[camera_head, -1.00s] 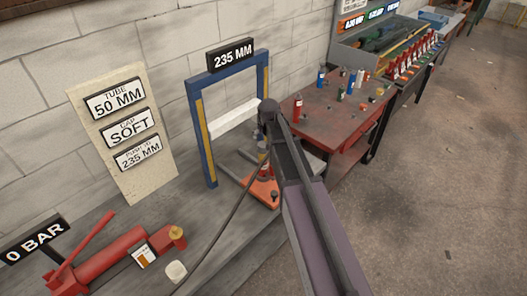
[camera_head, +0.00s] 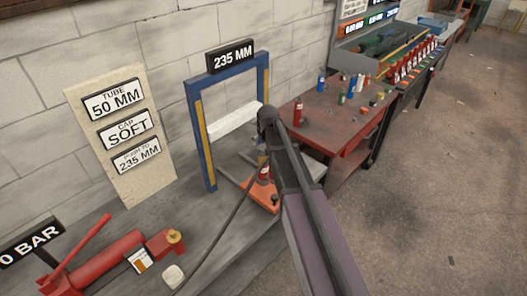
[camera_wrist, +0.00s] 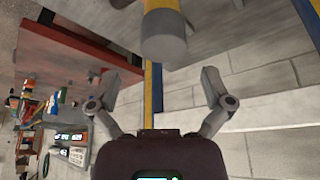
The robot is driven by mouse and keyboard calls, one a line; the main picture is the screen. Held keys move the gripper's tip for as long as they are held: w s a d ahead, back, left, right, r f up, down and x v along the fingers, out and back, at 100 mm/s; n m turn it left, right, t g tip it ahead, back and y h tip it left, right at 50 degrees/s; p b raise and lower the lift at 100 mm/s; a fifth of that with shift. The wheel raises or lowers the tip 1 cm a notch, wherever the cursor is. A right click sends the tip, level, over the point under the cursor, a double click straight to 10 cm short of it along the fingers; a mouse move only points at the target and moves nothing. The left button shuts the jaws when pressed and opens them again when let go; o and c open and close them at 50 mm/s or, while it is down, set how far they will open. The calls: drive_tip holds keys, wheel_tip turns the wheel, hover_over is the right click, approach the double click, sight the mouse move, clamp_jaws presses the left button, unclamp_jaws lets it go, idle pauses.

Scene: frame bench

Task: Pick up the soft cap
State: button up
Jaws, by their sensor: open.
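I cannot tell for sure which piece is the soft cap. In the wrist view a grey, round-ended piece (camera_wrist: 163,48) sits on a yellow cylinder (camera_wrist: 160,5), just beyond my fingertips at the top. My gripper (camera_wrist: 160,85) is open, with nothing between its two fingers. In the head view my arm covers most of the gripper and part of the blue press frame (camera_head: 196,130). A red cylinder (camera_head: 264,173) shows on the orange base (camera_head: 262,194) under the press.
The red table (camera_head: 325,128) right of the press holds a red bottle (camera_head: 298,111) and several small coloured pieces. A red pump (camera_head: 110,262) with a hose lies on the bench at front left. The press's white crossbar (camera_head: 234,121) is close to my arm. Open floor is at right.

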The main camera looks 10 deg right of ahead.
sight(263, 147)
drive_tip(key=shift+a+b+x, duration=0.2)
drive_tip(key=shift+b+x, duration=0.8)
drive_tip(key=shift+x, duration=0.2)
drive_tip(key=shift+b+x, duration=0.9)
drive_tip(key=shift+x, duration=0.15)
drive_tip(key=shift+s, duration=0.15)
drive_tip(key=shift+c, duration=0.2)
drive_tip(key=c, duration=1.2)
